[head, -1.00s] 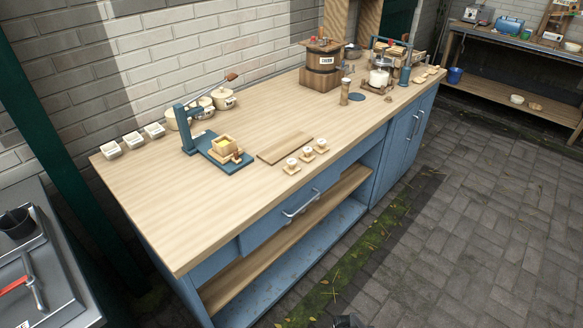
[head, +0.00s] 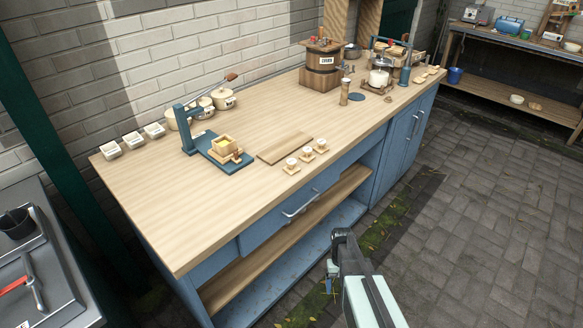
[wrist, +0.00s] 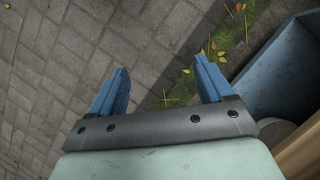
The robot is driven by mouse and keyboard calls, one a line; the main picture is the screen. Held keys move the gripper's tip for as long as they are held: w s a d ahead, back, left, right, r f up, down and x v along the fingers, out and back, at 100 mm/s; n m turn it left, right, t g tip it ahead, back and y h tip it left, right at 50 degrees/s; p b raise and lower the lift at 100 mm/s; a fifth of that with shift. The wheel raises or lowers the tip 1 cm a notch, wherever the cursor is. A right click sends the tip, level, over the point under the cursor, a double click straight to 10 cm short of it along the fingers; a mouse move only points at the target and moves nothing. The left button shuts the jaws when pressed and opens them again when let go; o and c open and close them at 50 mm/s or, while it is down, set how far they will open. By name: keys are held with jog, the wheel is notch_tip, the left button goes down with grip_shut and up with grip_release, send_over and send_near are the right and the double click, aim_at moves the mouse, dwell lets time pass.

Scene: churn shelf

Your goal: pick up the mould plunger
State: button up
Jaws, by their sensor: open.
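I cannot tell for certain which thing is the mould plunger. A small upright wooden cylinder (head: 344,92) stands towards the far end of the worktop in the head view. Several small wooden pieces with pale round tops (head: 292,162) stand near the front edge. A blue lever press (head: 187,130) holds a wooden mould box (head: 222,146) with something yellow in it. My gripper (head: 335,262) is low in front of the cabinet, away from all of these. In the wrist view my gripper (wrist: 162,68) has its two blue fingers apart, with only paving between them.
The wooden worktop (head: 160,190) is clear at its near left end. A flat board (head: 285,150) lies mid-table. A wooden churn (head: 322,68) and a glass jar device (head: 380,75) stand at the far end. The open blue cabinet (wrist: 285,60) is close on the right in the wrist view.

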jog(key=w+d+r+t, duration=0.2)
jog(key=w+d+r, duration=0.1)
jog(key=w+r, duration=1.45)
jog(key=w+d+r+t, duration=0.1)
jog(key=w+r, duration=0.6)
jog(key=r, duration=0.3)
jog(key=w+d+r, duration=0.1)
jog(key=w+r, duration=0.5)
jog(key=r, duration=0.4)
jog(key=n+t+y, duration=0.1)
jog(key=n+t, duration=0.2)
jog(key=n, duration=0.4)
send_near(292, 161)
jog(key=f, duration=0.3)
jog(key=w+a+f, duration=0.1)
jog(key=f, duration=0.1)
jog(key=shift+d+f, duration=0.15)
jog(key=shift+f, duration=2.55)
jog(key=shift+c, duration=0.3)
jog(key=c, duration=1.1)
